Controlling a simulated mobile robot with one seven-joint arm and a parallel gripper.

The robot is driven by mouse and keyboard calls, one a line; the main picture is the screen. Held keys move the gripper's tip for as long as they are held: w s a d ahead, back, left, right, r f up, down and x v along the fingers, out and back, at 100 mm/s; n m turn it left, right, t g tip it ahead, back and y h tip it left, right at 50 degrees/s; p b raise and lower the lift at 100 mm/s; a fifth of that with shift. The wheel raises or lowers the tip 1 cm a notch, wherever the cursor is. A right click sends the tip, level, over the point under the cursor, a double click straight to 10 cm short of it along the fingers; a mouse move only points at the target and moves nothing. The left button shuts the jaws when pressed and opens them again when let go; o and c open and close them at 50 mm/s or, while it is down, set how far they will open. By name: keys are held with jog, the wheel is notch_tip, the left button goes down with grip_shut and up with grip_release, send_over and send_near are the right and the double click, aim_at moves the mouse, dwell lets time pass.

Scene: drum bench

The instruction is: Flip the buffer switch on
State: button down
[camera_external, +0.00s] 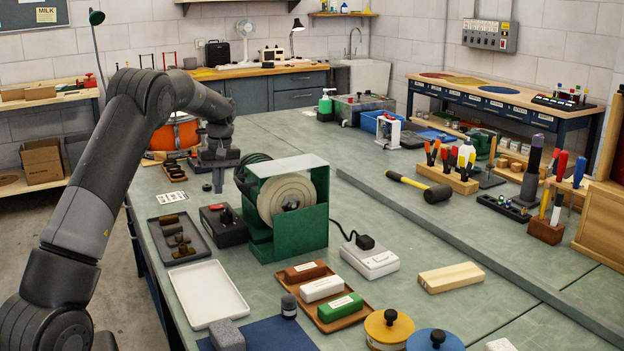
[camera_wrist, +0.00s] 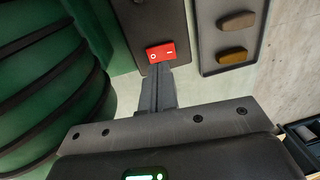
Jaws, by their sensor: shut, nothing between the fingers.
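The green buffer (camera_external: 262,243) stands on the bench with a pale round wheel (camera_external: 286,198). Beside it on the left is a black switch box (camera_external: 228,230) with a red rocker switch (camera_external: 226,213). In the wrist view the red rocker (camera_wrist: 160,52) shows an O mark at its left and a line mark at its right, on the black box (camera_wrist: 140,22). I cannot tell which side is pressed. My gripper (camera_external: 217,188) points down by the box. Its closed, empty fingers (camera_wrist: 160,68) appear right at the rocker's lower edge; contact is unclear.
A dark tray (camera_external: 195,255) with several brown pieces lies left of the box. A white tray (camera_external: 203,311) lies nearer the camera. The ribbed green part of the buffer (camera_wrist: 40,75) is close on the left of my fingers. A white scale-like device (camera_external: 371,263) stands to the right.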

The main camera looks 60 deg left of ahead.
jog(key=shift+s+a+r, duration=0.1)
jog(key=shift+s+r, duration=0.05)
jog(key=shift+r, duration=2)
jog(key=shift+r, duration=0.1)
notch_tip(320, 180, up, 6)
send_over(212, 206)
jog(key=w, duration=0.2)
jog(key=shift+s, duration=0.1)
jog(key=f, duration=0.4)
jog(key=s+f, duration=0.1)
jog(key=f, duration=0.9)
jog(key=shift+s, duration=0.35)
jog(key=shift+s+f, duration=0.1)
jog(key=shift+f, duration=0.2)
